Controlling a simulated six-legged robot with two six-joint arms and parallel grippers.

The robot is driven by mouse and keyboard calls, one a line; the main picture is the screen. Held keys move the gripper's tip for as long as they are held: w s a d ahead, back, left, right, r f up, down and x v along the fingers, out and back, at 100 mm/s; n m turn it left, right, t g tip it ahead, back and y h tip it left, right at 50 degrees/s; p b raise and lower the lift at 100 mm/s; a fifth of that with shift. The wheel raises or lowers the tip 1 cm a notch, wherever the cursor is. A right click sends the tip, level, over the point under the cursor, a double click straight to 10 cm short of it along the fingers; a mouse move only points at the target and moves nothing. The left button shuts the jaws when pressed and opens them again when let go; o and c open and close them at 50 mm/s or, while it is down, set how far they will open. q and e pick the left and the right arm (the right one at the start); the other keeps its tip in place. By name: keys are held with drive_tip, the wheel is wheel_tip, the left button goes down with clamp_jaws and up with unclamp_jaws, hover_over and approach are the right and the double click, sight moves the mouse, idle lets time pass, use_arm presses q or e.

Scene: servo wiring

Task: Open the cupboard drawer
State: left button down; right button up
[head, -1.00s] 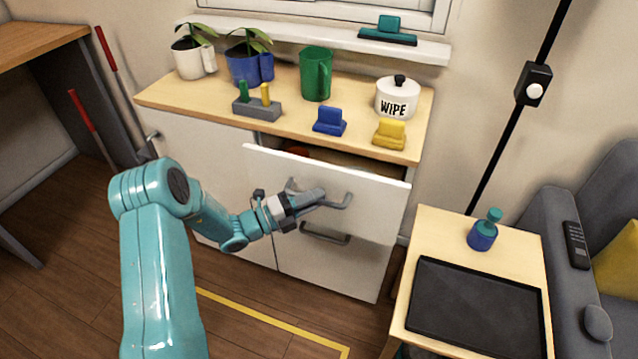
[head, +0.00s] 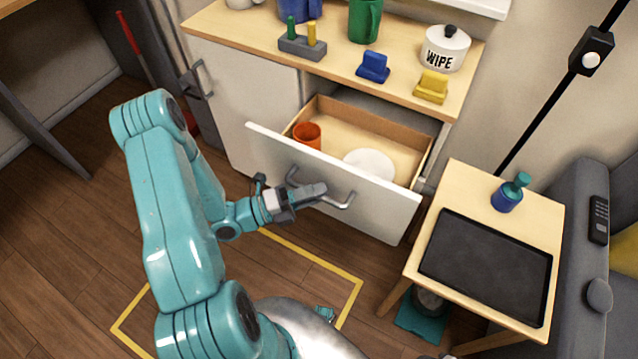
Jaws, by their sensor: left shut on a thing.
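The cupboard (head: 232,110) is white with a light wooden top. Its upper drawer (head: 385,212) is pulled well out, showing wooden inner walls. An orange-red cup (head: 307,134) and a white plate (head: 369,164) lie inside it. The drawer's grey bar handle (head: 347,202) is on the white front. My left gripper (head: 312,192) is shut on this handle, in front of the drawer; its fingers hide part of the bar. My right gripper is not in view.
The cupboard top holds a grey block with pegs (head: 302,46), a blue holder (head: 373,67), a yellow holder (head: 432,86) and a WIPE pot (head: 445,48). A side table with a black tray (head: 486,262) and blue bottle (head: 510,192) stands right. Yellow tape (head: 310,255) marks the floor.

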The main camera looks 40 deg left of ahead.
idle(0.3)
use_arm(q)
drive_tip(key=c, duration=1.1)
unclamp_jaws()
drive_tip(key=shift+s, duration=0.1)
drive_tip(key=v, duration=1.6)
drive_tip(key=shift+s+a, duration=0.1)
drive_tip(key=shift+s, duration=0.05)
